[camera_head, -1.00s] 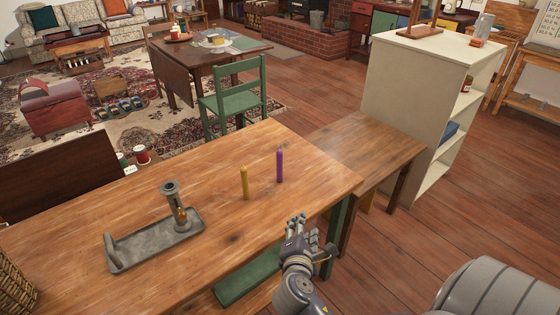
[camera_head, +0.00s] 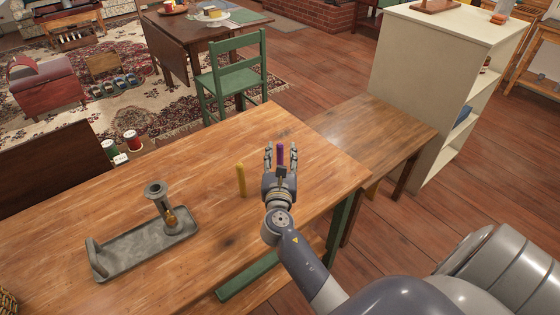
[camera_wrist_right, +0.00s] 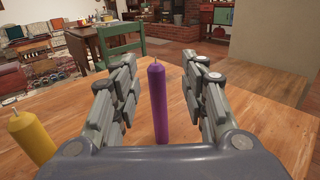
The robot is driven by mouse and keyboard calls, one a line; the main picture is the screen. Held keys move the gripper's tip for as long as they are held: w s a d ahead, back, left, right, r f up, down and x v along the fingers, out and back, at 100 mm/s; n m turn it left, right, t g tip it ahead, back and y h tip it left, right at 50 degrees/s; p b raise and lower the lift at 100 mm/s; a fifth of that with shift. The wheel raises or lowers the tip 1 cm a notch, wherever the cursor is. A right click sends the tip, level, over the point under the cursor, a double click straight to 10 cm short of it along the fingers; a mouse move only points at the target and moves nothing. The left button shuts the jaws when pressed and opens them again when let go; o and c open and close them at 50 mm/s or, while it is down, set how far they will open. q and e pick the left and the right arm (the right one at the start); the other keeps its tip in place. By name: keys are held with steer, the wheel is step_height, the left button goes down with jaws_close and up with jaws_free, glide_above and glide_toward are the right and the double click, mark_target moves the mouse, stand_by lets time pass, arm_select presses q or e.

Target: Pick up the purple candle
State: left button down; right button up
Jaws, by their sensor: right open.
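The purple candle (camera_head: 280,152) stands upright on the wooden table (camera_head: 210,150). In the right wrist view the purple candle (camera_wrist_right: 158,100) stands between the two fingers of my right gripper (camera_wrist_right: 160,95), with a gap on each side. My right gripper (camera_head: 281,158) is open in the head view, and its palm hides the candle's lower part. A yellow candle (camera_head: 241,180) stands upright to the left of the gripper, apart from it. It also shows in the right wrist view (camera_wrist_right: 31,137). My left gripper is in neither view.
A grey tray (camera_head: 135,258) with a metal candle holder (camera_head: 161,207) sits at the table's left. A lower wooden table (camera_head: 350,132) adjoins on the right, beside a cream shelf (camera_head: 415,100). A green chair (camera_head: 233,75) stands behind.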

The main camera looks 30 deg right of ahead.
mark_target(280, 147)
steer(key=b+x, duration=0.1)
steer(key=x, duration=0.3)
steer(key=shift+w+a, duration=0.2)
steer(key=shift+w, duration=0.05)
steer(key=shift+r, duration=0.1)
steer(key=shift+c, duration=1.1)
jaws_close()
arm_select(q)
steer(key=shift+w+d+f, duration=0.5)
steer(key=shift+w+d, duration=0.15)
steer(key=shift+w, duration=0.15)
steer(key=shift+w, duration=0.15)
